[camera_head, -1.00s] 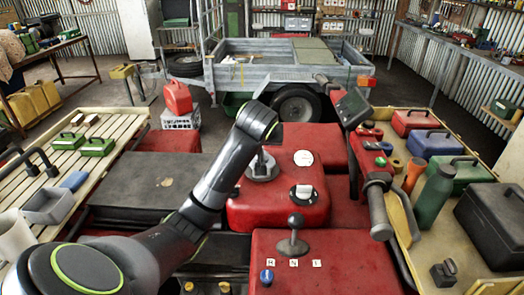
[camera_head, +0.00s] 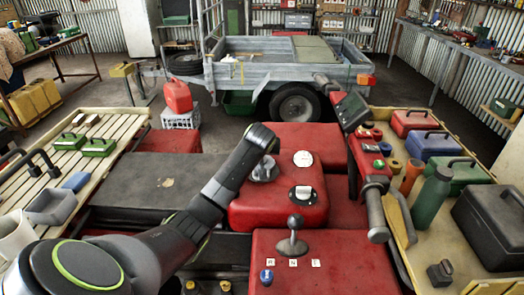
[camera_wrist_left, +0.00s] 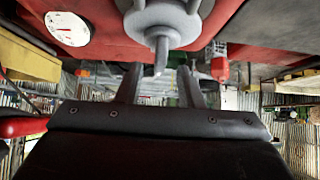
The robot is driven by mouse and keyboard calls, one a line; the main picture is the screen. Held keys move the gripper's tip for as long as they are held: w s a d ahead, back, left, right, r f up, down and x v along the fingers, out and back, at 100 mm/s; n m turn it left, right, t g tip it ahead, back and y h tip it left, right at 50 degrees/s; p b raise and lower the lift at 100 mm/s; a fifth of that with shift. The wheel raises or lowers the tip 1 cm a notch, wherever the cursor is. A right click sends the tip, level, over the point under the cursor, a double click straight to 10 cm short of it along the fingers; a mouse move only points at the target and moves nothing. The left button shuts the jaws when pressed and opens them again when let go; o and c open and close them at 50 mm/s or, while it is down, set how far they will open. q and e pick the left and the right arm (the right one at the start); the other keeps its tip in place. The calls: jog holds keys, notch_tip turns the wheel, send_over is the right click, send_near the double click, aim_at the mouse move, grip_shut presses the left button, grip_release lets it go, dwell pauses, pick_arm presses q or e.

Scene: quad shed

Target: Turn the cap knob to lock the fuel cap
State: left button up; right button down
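The grey fuel cap (camera_head: 263,172) sits on the red tank (camera_head: 280,212) in the head view, partly covered by the end of my left arm. In the left wrist view its round body (camera_wrist_left: 160,18) is at the top centre, with a narrow knob part (camera_wrist_left: 160,55) sticking out toward my gripper. My left gripper (camera_wrist_left: 159,72) has its two dark fingers apart, one on each side of that narrow part, with a visible gap to each. In the head view the fingers are mostly hidden by my arm. My right gripper is not in view.
A white gauge (camera_head: 303,158) and a white dial (camera_head: 303,192) lie close right of the cap. A gear lever (camera_head: 293,238) stands in front. The handlebar grip (camera_head: 376,213) is to the right.

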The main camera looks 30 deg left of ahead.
pick_arm(q)
jog(key=shift+x, duration=1.45)
grip_shut()
